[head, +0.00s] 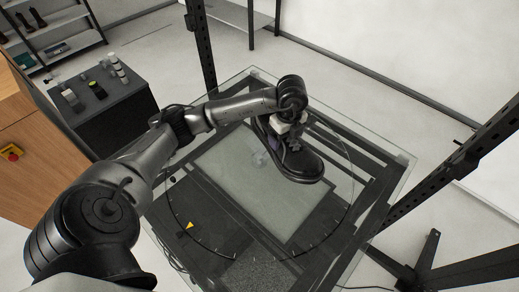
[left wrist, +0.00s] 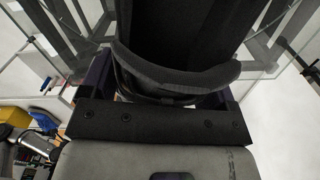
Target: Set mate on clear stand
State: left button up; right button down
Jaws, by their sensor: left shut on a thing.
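A black shoe (head: 298,164) hangs from my left gripper (head: 284,136) over the glass-topped turntable table, toe pointing to the lower right. My left gripper is shut on its upper heel end. In the left wrist view the shoe's dark padded collar (left wrist: 170,75) lies between the fingers, and the rest of it is hidden. A small clear object (head: 260,159), which looks like the clear stand, shows just left of the shoe on the turntable. The shoe may hide part of it. I cannot tell whether the two touch. My right gripper is not in view.
The glass table top (head: 392,172) shows a round dial line and a yellow triangle marker (head: 190,226). Dark posts stand behind and to the right. A dark cabinet (head: 112,105) with small items and a wooden cabinet (head: 35,135) with a red button are at left.

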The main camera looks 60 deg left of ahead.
pick_arm(q)
jog(key=shift+a+f+n, duration=0.5)
jog(key=shift+f+n, duration=0.1)
jog(key=shift+n, duration=0.4)
jog(key=shift+a+f+n+b, duration=0.2)
jog(key=shift+a+n+b, duration=0.1)
jog(key=p, duration=0.1)
send_over(261, 147)
notch_tip(261, 147, down, 7)
jog(key=shift+f+p, duration=0.3)
jog(key=shift+f, duration=1.65)
jog(key=o, duration=1)
jog(key=shift+r, duration=0.1)
